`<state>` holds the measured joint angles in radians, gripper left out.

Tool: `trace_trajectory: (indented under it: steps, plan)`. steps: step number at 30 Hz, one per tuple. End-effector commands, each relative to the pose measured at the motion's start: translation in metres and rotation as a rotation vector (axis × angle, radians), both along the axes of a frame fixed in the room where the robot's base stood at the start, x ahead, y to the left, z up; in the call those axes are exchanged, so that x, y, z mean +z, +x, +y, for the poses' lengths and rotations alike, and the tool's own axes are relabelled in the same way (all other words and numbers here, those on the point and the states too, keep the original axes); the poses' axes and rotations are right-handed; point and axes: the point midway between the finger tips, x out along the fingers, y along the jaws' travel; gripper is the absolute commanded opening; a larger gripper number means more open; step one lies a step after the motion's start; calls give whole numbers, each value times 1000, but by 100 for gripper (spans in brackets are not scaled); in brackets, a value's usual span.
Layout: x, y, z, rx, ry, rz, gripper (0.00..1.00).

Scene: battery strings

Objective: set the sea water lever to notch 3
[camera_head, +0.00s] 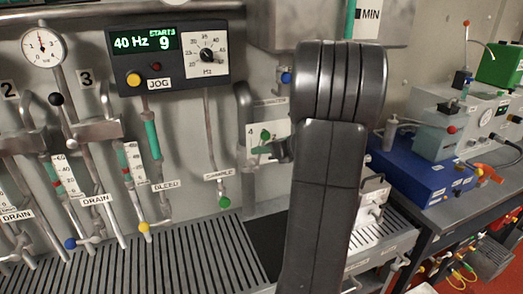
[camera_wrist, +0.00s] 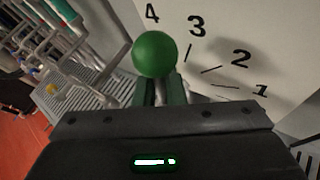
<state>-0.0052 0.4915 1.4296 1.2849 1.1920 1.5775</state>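The sea water lever shows its green ball knob (camera_wrist: 155,54) in the wrist view, over a pale plate (camera_wrist: 225,30) marked 4, 3, 2 and 1. In that picture the knob lies between the 4 and the 3, left of the 3's tick; it stands off the plate, so its exact notch is hard to tell. My gripper (camera_wrist: 162,82) has its two green fingers close together right at the knob, which hides their tips. Whether they clamp the lever is unclear. In the head view the knob (camera_head: 265,135) and my gripper (camera_head: 270,149) show left of my arm, which hides most of the plate.
A control box (camera_head: 168,58) reading 40 Hz hangs at upper left. Pipes and the green-knobbed sample valve (camera_head: 224,201) stand left of the lever. A slotted drain grate (camera_head: 150,265) runs below. A bench with a blue box (camera_head: 420,175) is at right.

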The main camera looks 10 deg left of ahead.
Motion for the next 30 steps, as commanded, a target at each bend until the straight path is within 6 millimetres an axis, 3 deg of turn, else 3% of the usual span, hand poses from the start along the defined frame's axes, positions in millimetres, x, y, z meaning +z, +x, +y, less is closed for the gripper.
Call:
trace_trajectory:
  steps: [19, 20, 21, 30]
  plan:
    - [-2, 5, -6, 0, 98, 64, 0]
    - [-2, 5, -6, 0, 98, 64, 16]
    - [-2, 5, -6, -1, 97, 64, 19]
    - [-2, 4, -8, 0, 96, 64, 19]
